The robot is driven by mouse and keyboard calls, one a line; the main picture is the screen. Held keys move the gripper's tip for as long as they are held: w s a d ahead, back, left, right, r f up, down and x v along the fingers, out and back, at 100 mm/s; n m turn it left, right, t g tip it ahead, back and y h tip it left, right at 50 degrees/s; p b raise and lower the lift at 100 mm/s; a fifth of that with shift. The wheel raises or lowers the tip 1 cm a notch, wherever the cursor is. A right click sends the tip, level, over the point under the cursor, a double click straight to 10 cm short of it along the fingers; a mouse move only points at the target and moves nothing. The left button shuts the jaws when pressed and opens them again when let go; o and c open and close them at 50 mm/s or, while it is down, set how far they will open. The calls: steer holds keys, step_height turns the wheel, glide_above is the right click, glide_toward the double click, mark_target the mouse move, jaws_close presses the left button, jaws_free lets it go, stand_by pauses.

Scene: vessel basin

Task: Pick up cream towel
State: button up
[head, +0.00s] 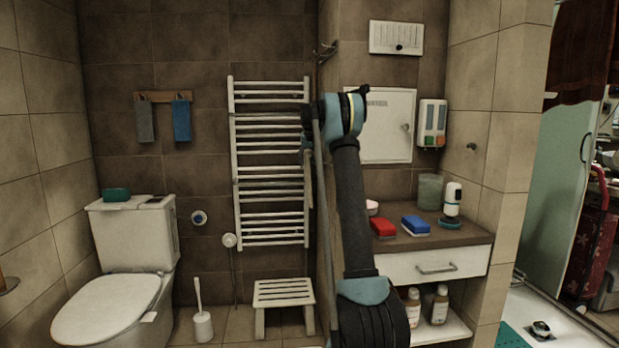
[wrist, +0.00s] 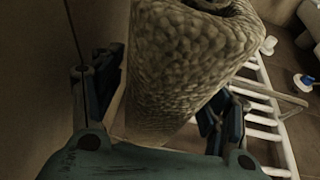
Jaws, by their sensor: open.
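The cream towel (wrist: 180,70) fills the middle of the wrist view. It is a thick, bumpy-textured roll or fold that runs from the top down to my gripper's body. My gripper (wrist: 160,100) is open, with one dark finger on the left of the towel and the other on the right. The towel lies between the fingers; I cannot tell whether either finger touches it. In the head view my arm rises in front of the wall corner, and I cannot make out the towel or the fingertips clearly there.
A white towel rack (head: 270,165) is on the back wall and shows beside the towel in the wrist view (wrist: 262,105). A wall stands close on the left in the wrist view. A counter (head: 430,229) is right of my arm; a white stool (head: 284,293) is left.

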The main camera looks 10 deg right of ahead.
steer(key=shift+f, duration=0.1)
stand_by(0.3)
steer(key=c, duration=1.6)
steer(key=shift+o, duration=0.2)
steer(key=r, duration=0.8)
steer(key=a+r, duration=0.1)
steer(key=r, duration=0.3)
steer(key=shift+r, duration=0.35)
steer(key=s+a, duration=0.2)
steer(key=s, duration=1.2)
step_height(320, 180, up, 11)
steer(key=shift+r, duration=0.15)
steer(key=shift+w+a, duration=0.1)
